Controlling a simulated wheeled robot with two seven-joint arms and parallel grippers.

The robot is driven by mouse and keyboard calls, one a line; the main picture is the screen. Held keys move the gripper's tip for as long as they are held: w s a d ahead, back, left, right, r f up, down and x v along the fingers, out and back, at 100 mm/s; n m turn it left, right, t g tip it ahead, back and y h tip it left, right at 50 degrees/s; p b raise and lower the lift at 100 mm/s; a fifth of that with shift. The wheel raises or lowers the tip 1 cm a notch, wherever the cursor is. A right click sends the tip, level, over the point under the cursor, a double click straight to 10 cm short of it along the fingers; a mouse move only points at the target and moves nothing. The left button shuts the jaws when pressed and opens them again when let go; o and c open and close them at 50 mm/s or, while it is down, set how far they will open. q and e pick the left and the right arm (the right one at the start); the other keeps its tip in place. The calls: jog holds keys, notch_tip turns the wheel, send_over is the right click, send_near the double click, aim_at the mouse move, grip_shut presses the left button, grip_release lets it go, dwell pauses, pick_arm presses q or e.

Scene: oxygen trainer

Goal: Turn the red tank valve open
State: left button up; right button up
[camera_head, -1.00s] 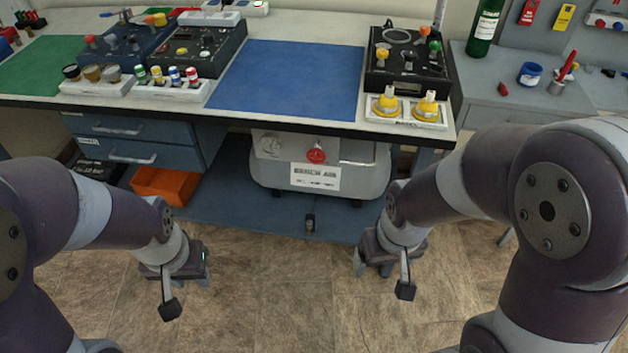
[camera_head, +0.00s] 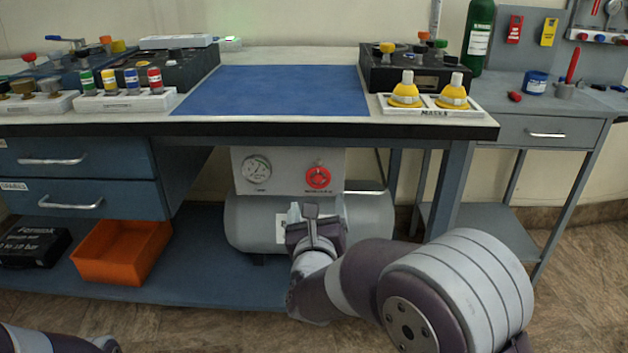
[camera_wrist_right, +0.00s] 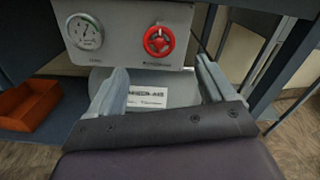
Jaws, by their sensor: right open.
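The red tank valve (camera_head: 318,177) is a round red handwheel on the grey panel above the tank, under the bench. It also shows in the right wrist view (camera_wrist_right: 159,41), upper middle, facing the camera. The grey tank (camera_head: 369,222) lies on the low shelf below the panel. My right gripper (camera_head: 318,208) is below the valve, in front of the tank, apart from the valve. In the right wrist view its two fingers (camera_wrist_right: 162,78) are spread with nothing between them. My left gripper is out of the head view; only part of my left arm shows at the lower left.
A pressure gauge (camera_head: 257,169) sits left of the valve. The bench top (camera_head: 330,120) overhangs the panel. An orange bin (camera_head: 121,252) stands on the low shelf (camera_head: 205,270) at left. A bench leg (camera_head: 451,188) stands to the right. Yellow masks (camera_head: 405,93) sit on the bench.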

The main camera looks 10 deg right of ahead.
aim_at(319, 181)
jog(key=b+x, duration=0.1)
jog(key=x, duration=0.3)
jog(key=b+x, duration=0.1)
jog(key=x, duration=0.2)
jog(key=b+x, duration=0.1)
jog(key=x, duration=0.3)
jog(key=shift+w+d+f, duration=0.1)
jog(key=shift+w+f, duration=0.15)
jog(key=shift+w, duration=0.1)
jog(key=shift+w+d+r, duration=0.1)
jog(key=shift+w+r, duration=0.05)
jog(key=shift+w, duration=0.2)
jog(key=c, duration=1)
